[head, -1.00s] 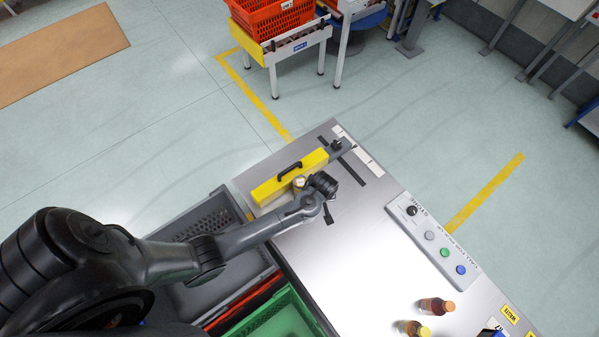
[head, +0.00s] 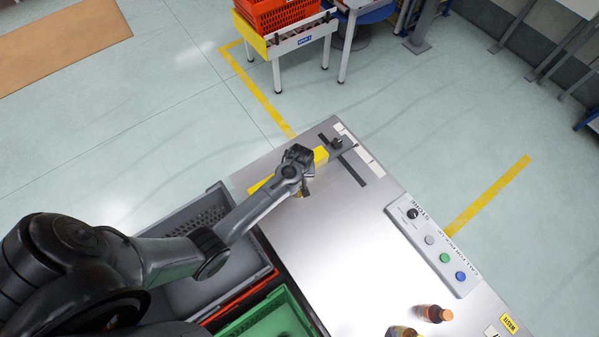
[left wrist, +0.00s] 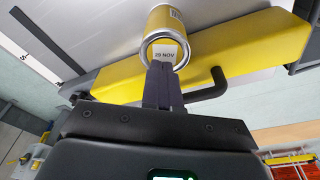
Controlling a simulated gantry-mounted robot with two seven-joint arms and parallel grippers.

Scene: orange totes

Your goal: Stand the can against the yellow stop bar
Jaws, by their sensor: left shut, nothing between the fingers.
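The can (left wrist: 166,18) is yellow with a silver rim, and a label reading "29 NOV" shows on the end facing the left wrist camera. It is right beside the yellow stop bar (left wrist: 240,48) with its black handle; I cannot tell whether they touch. My left gripper (left wrist: 163,68) is shut and empty, its fingertips close in front of the can's near end. In the head view the left gripper (head: 306,189) is over the stop bar (head: 321,155) and hides most of it and the can. My right gripper is not in view.
The metal bench top (head: 345,235) is clear in the middle. A button panel (head: 432,245) runs along its right edge. Bottles (head: 433,313) stand near the front. A grey tote (head: 187,296) and a green tote (head: 270,318) are left of the bench.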

